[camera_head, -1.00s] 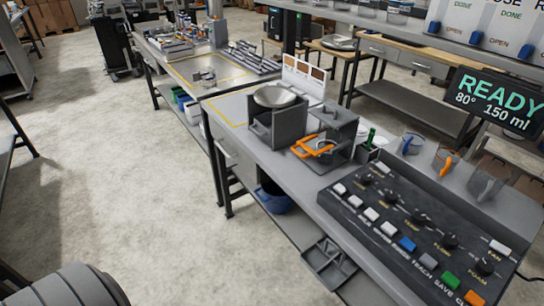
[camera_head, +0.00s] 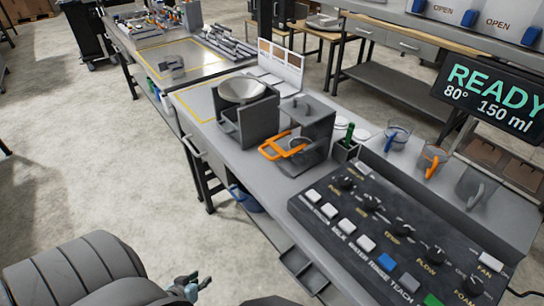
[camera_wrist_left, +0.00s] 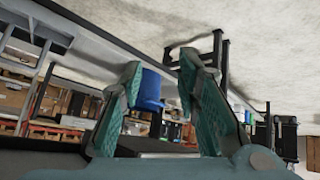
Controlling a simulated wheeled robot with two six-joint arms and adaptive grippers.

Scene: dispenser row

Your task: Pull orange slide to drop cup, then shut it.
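The orange slide (camera_head: 283,147) sticks out from the front of a grey dispenser box (camera_head: 310,118) on the bench. A small grey round shape shows beside the slide in the box's opening; I cannot tell whether it is a cup. My left gripper (camera_head: 196,284) is low at the bottom of the head view, well below and in front of the bench, apart from the slide. In the left wrist view its two teal fingers (camera_wrist_left: 160,64) are spread with nothing held between them. The right gripper is not in view.
A button-and-knob panel (camera_head: 395,240) fills the front right. Clear cups with blue (camera_head: 391,140) and orange (camera_head: 432,164) handles stand behind it. A blue bin (camera_head: 245,198) is below the bench.

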